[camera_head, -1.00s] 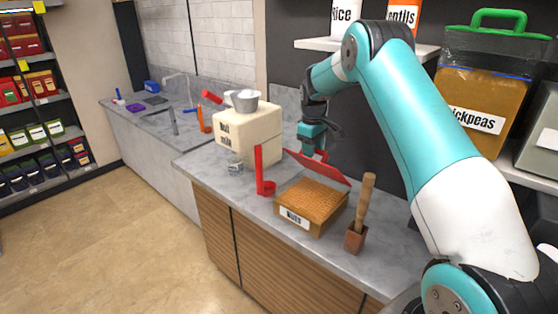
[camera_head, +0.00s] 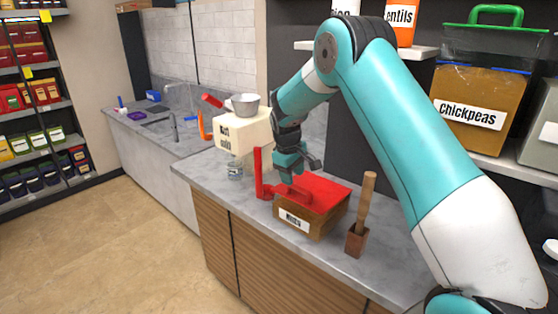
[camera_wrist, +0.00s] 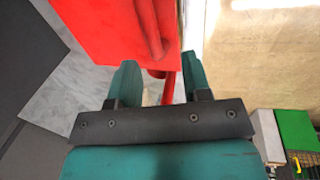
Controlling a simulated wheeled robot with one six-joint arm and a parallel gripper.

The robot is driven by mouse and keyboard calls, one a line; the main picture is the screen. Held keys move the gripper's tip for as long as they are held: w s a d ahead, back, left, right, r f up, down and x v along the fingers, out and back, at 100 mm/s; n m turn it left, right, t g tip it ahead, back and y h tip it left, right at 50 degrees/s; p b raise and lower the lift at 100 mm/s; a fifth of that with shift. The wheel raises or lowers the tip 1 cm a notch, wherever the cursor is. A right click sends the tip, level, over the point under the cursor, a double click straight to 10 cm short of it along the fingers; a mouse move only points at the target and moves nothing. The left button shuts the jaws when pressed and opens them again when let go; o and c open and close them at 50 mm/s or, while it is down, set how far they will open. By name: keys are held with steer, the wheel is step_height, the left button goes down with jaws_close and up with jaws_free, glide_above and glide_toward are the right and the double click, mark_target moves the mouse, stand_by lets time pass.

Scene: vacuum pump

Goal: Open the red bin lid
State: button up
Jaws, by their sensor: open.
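The red bin lid (camera_head: 325,190) lies flat on the wooden bin (camera_head: 318,225), so the bin's contents are hidden. The bin carries a white label on its front.
A red scoop (camera_head: 258,174) with an upright handle stands left of the bin. A cream machine (camera_head: 243,138) with a metal bowl (camera_head: 243,105) and a small jar (camera_head: 235,170) are behind left.

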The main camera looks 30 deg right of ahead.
step_height(320, 180, up, 11)
steer(key=a+b, duration=0.2)
steer(key=s+a+b, duration=0.2)
steer(key=s+a, duration=0.3)
steer(key=shift+f+n+y, duration=0.25)
steer(key=shift+n+y, duration=0.15)
steer(key=shift+a, duration=0.1)
